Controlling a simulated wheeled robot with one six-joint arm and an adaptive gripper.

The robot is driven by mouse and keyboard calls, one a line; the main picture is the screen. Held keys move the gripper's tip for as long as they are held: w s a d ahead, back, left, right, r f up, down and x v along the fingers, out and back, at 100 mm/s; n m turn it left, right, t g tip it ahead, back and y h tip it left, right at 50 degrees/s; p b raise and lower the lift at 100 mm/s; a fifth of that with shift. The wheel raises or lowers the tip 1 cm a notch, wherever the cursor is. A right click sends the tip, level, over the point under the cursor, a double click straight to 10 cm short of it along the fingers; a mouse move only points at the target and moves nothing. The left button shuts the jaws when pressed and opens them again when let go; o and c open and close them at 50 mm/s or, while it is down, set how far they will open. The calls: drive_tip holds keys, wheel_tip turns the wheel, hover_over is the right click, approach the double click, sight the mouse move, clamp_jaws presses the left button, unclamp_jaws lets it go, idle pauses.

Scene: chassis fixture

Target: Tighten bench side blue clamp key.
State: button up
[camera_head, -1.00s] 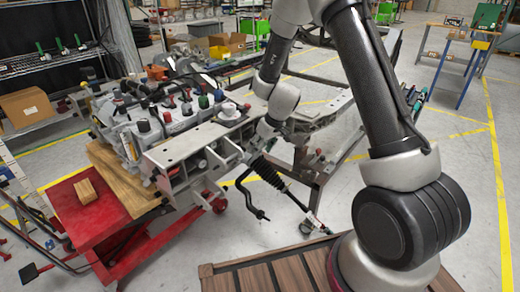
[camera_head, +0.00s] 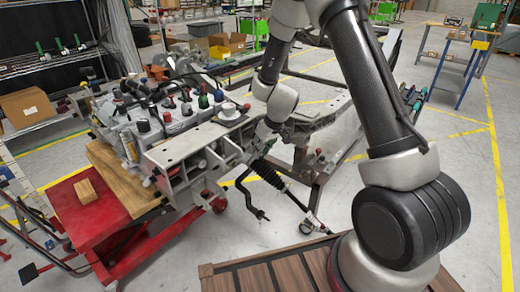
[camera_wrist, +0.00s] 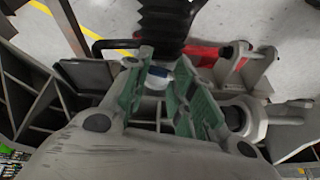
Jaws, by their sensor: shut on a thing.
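The blue clamp key (camera_wrist: 158,71) shows as a small blue cap with a white part below it, between the green pads of my gripper (camera_wrist: 160,82) in the wrist view. My gripper is shut on it; the pads hide its sides and lower part. In the head view my gripper (camera_head: 251,151) is at the right end of the grey chassis frame (camera_head: 190,147), beside the black bellows. The key cannot be made out in that view.
The black ribbed bellows (camera_head: 268,173) and its rod hang close to my gripper; the bellows also shows in the wrist view (camera_wrist: 165,22). A red cart (camera_head: 85,215) carries a wooden block. Coloured knobs stand on the chassis.

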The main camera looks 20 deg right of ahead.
drive_tip(key=m, duration=0.9)
drive_tip(key=shift+d, duration=0.15)
drive_tip(key=m, duration=0.3)
drive_tip(key=shift+m, duration=0.3)
drive_tip(key=m, duration=0.8)
drive_tip(key=shift+s+f+y, duration=0.1)
drive_tip(key=shift+y, duration=0.2)
drive_tip(key=m, duration=0.4)
drive_tip(key=shift+s+m+t, duration=0.1)
drive_tip(key=shift+m+t, duration=0.2)
drive_tip(key=m, duration=0.3)
drive_tip(key=shift+m, duration=2.2)
